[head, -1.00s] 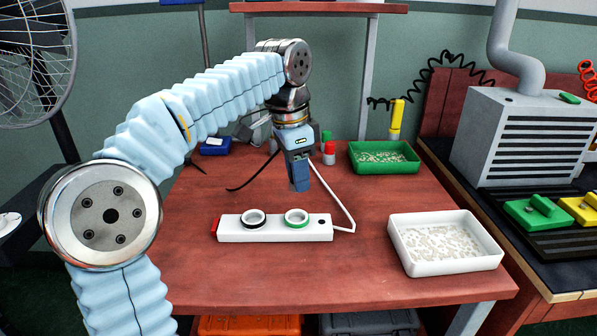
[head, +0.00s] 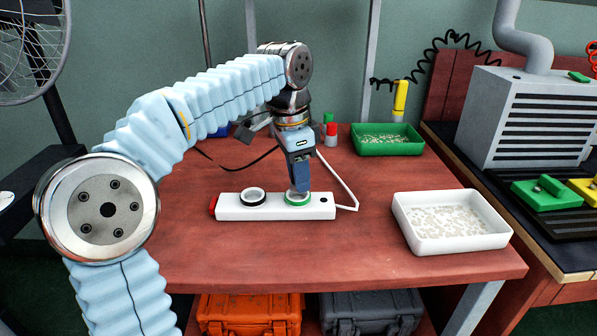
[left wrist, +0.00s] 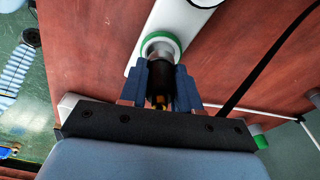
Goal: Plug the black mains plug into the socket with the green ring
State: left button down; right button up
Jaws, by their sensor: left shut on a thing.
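The white power strip (head: 225,205) lies on the red-brown table. Its socket with the green ring (head: 290,202) is right of its socket with the dark ring (head: 252,197). My left gripper (head: 301,186) points down at the green-ringed socket in the head view. In the left wrist view, its blue fingers (left wrist: 160,84) are shut on the black mains plug (left wrist: 158,86), which lines up with the green ring (left wrist: 146,42). I cannot tell how deep the plug sits. Its black cord (left wrist: 265,65) trails away. In the head view the gripper hides the plug. My right gripper is out of view.
A white tray (head: 465,247) of small pale pieces stands right of the strip. A green tray (head: 372,151) is at the back. A red-capped bottle (head: 331,136) stands behind my gripper. The strip's white cable (head: 352,190) curves beside it. The table front is clear.

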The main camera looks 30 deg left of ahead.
aim_at(291, 183)
pick_arm(q)
jog(key=shift+p, duration=0.65)
dwell(1.2)
jog(key=shift+f+b, duration=0.75)
jog(key=shift+f, duration=0.2)
jog(key=c, duration=0.7)
grip_release()
jog(key=shift+c, duration=0.2)
jog(key=shift+r, duration=0.1)
jog(key=r+p, duration=0.1)
jog(key=r, duration=0.3)
jog(key=r+p, duration=0.1)
jog(key=r, duration=0.3)
jog(key=s+a+r+p, duration=0.1)
jog(key=r+p, duration=0.1)
jog(key=r, duration=0.2)
jog(key=shift+r, duration=0.3)
jog(key=shift+s+r, duration=0.15)
jog(key=shift+r, duration=0.35)
